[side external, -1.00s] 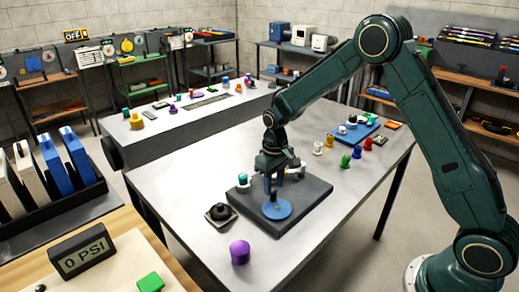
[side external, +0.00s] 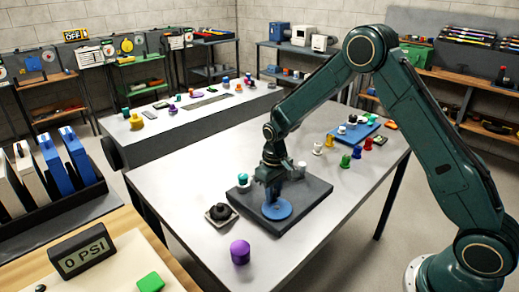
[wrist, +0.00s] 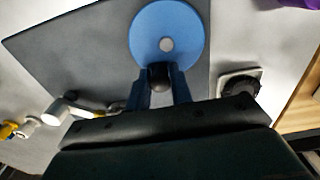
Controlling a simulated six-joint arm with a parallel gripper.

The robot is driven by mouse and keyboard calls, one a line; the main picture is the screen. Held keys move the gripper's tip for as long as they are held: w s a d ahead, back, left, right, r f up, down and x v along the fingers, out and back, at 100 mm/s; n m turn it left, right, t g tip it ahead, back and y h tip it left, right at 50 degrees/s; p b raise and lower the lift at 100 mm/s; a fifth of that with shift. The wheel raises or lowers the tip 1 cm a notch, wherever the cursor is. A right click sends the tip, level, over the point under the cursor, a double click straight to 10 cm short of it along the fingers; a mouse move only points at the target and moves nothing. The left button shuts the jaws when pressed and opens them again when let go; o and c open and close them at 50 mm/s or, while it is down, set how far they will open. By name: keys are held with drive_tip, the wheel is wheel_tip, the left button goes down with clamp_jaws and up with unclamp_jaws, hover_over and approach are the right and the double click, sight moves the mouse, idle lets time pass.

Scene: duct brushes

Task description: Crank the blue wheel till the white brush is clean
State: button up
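The blue wheel (side external: 278,210) is a flat disc with a pale hub, on the front part of a dark grey plate (side external: 315,192). It also shows at the top of the wrist view (wrist: 140,30). My gripper (side external: 270,195) is down at the wheel's rear edge. In the wrist view its blue fingers (wrist: 160,80) lie close on both sides of a dark round knob (wrist: 158,75) at the rim and appear shut on it. A white cylinder (wrist: 57,110), possibly the white brush, is behind the gripper, partly hidden; it also shows in the side view (side external: 301,167). Its cleanness cannot be told.
A black knob on a pale base (side external: 221,213) and a purple cylinder (side external: 240,252) stand left and front. A teal-topped piece (side external: 242,179) is by the plate's left corner. Several coloured pegs (side external: 345,161) stand at the right. The display (side external: 82,252) reads 0 PSI.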

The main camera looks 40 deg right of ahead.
sight(268, 211)
drive_tip(key=shift+w+a, duration=0.15)
drive_tip(key=shift+a, duration=0.5)
drive_tip(key=shift+a, duration=0.65)
drive_tip(key=shift+s+a, duration=0.15)
drive_tip(key=shift+s, duration=0.05)
drive_tip(key=shift+s+a, duration=0.3)
drive_tip(key=shift+a, duration=0.1)
drive_tip(key=shift+s, duration=0.15)
drive_tip(key=shift+s+a, duration=0.3)
drive_tip(key=shift+s, duration=0.25)
idle(0.3)
